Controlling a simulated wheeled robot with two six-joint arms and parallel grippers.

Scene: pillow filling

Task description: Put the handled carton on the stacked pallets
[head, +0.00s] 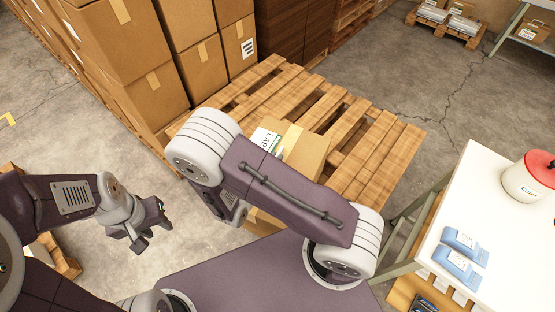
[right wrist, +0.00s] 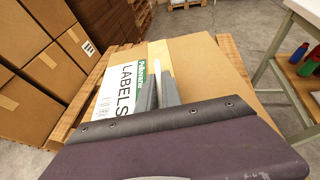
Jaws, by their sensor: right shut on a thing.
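The handled carton, a tan box with a tape strip and a white "LABELS" sticker, shows in the head view (head: 308,155), partly hidden behind my right arm. It also shows in the right wrist view (right wrist: 205,70). My right gripper (right wrist: 155,95) is shut on the carton at its top, beside the sticker. The stacked pallets (head: 385,150) are wooden and slatted, with a bare top beyond and to the right of the carton. The carton overlaps their near edge in the picture; I cannot tell whether it touches them. My left gripper (head: 146,228) is open and empty over the floor.
Tall stacks of brown cartons (head: 120,45) stand along the pallets' left side. A white table (head: 480,215) with a red-lidded pot (head: 530,178) and blue packs (head: 460,250) stands at the right. Open concrete floor (head: 420,85) lies beyond the pallets.

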